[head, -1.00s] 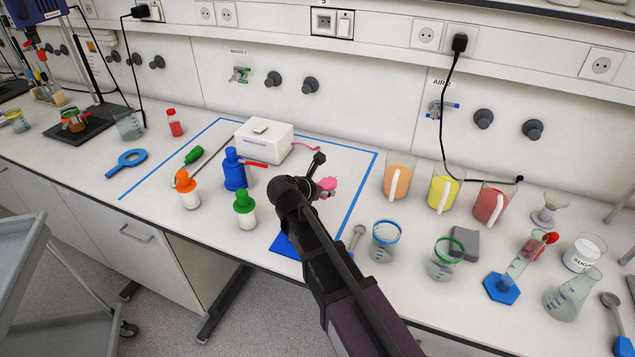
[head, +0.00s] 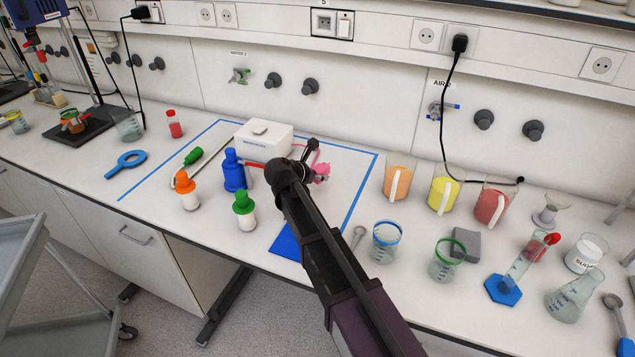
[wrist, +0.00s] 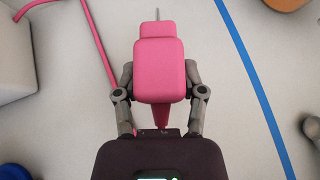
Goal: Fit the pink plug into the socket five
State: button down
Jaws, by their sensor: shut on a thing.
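The pink plug (wrist: 160,72) is between the fingers of my gripper (wrist: 159,82) in the wrist view, with its metal pin pointing away from the gripper. In the head view the pink plug (head: 321,172) shows just beyond my gripper (head: 315,165), which is partly hidden by my arm. My gripper is shut on the plug and holds it over the bench. A pink cable (wrist: 93,40) runs beside the white box. Socket five (head: 324,22), under a "5" label, is on the wall rail at the back, well away from the plug.
The white box (head: 263,139) stands left of my gripper. Blue, orange and green-capped bottles (head: 244,210) stand nearer the front left. Beakers of orange, yellow and red juice (head: 397,178) stand to the right. Blue tape (head: 364,192) outlines the work area.

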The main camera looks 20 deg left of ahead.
aim_at(317, 189)
jog(key=shift+w+a, duration=0.3)
jog(key=shift+w, duration=0.15)
notch_tip(317, 189, down, 4)
jog(key=b, duration=0.3)
jog(key=shift+r+b, duration=0.15)
jog(key=shift+b, duration=0.15)
jog(key=shift+f+b, duration=0.3)
jog(key=shift+b, duration=0.05)
jog(key=shift+c, duration=0.9)
grip_release()
jog(key=shift+r, duration=0.15)
